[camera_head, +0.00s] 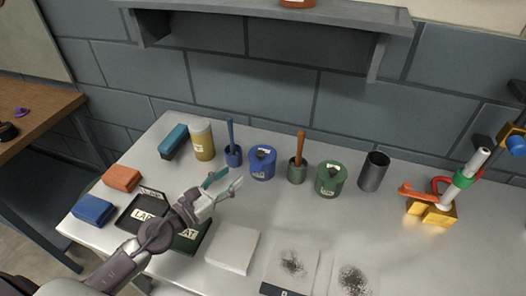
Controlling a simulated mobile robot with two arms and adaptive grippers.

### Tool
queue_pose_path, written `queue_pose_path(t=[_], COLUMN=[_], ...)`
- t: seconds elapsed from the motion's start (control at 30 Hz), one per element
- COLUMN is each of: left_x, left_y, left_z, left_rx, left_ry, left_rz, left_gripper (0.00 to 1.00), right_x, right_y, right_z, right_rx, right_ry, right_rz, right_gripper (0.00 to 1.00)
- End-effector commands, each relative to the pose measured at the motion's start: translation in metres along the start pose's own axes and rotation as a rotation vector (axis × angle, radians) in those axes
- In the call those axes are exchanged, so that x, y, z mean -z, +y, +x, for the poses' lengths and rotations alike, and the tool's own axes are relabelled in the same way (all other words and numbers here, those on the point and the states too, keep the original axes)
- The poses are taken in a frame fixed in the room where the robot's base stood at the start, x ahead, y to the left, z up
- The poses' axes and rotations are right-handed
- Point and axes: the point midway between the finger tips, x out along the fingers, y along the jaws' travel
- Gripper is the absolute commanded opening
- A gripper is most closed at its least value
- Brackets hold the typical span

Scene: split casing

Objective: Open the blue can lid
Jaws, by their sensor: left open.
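The blue can (262,163) stands upright near the middle of the table, with its lid (263,154) on top and a dark knob or opening at the lid's centre. My left gripper (228,181) comes in from the lower left. It is open and empty, above the table in front of and to the left of the blue can, apart from it. My right gripper is not in view.
A dark cylinder (373,171) and yellow-based device (432,210) are farther right. A white block (232,248) and powdery sheets lie in front.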

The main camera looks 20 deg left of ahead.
Motion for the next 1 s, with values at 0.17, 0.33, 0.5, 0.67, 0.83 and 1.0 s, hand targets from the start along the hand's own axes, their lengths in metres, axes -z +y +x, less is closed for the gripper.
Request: queue_pose_path(t=[0.17, 0.33, 0.5, 0.67, 0.83, 1.0], left_x=[-0.008, -0.005, -0.003, -0.002, -0.002, -0.002], left_y=[0.000, 0.000, 0.000, -0.001, -0.001, -0.001], left_z=[0.039, 0.075, 0.103, 0.117, 0.120, 0.120], left_rx=[-0.001, 0.000, 0.000, 0.000, 0.001, 0.001], left_ry=[-0.005, -0.004, -0.003, -0.002, -0.001, -0.001], left_rz=[-0.002, -0.002, -0.003, -0.002, -0.001, -0.001], left_gripper=[0.46, 0.46, 0.46, 0.46, 0.46, 0.46], right_x=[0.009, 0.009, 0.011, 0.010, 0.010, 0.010], right_y=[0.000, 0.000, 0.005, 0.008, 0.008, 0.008], right_z=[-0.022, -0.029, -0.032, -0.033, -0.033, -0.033], right_rx=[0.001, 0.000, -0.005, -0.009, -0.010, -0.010], right_ry=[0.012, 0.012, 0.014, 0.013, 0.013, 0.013], right_rz=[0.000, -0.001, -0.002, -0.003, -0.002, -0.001], right_gripper=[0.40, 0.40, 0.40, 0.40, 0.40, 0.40])
